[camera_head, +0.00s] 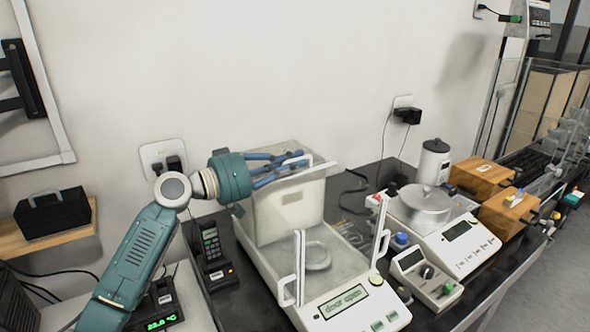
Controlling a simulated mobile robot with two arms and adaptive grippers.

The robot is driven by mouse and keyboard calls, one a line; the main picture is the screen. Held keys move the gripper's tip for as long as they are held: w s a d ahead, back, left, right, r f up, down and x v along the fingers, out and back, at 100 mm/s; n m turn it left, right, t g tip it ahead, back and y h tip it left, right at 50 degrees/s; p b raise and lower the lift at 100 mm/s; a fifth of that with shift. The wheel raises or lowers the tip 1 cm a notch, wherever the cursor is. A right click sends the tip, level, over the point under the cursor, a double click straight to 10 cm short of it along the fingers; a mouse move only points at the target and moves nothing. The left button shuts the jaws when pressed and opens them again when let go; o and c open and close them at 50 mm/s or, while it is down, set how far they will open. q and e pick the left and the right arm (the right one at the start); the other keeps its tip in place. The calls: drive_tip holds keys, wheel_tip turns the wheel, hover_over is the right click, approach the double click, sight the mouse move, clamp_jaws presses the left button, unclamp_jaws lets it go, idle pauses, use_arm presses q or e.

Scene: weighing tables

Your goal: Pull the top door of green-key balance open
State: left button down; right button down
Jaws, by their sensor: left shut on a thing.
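The green-key balance (349,303) stands on the dark table at the centre, its lit green display seeming to read "door open". Its clear top door (318,172) lies at the upper rear of the draft shield. White handles (299,262) stand upright at its front left and right. A round pan (317,256) shows inside, with nothing on it. My left gripper (300,164), with blue fingers, reaches over the top from the left and is shut on the top door's white handle; the fingers partly hide the grip. My right gripper is out of view.
A second balance with a metal pot (425,205) stands to the right, with a small grey device (427,277) in front of it. Wooden boxes (482,176) lie beyond. A handheld meter (212,247) stands left of the balance. The wall is close behind.

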use_arm(q)
drive_tip(key=shift+r, duration=0.15)
drive_tip(key=c, duration=1.8)
unclamp_jaws()
drive_tip(key=shift+c, duration=0.2)
drive_tip(key=shift+a, duration=0.2)
drive_tip(key=v, duration=1.1)
drive_tip(key=shift+s+a, duration=0.25)
drive_tip(key=shift+s, duration=0.05)
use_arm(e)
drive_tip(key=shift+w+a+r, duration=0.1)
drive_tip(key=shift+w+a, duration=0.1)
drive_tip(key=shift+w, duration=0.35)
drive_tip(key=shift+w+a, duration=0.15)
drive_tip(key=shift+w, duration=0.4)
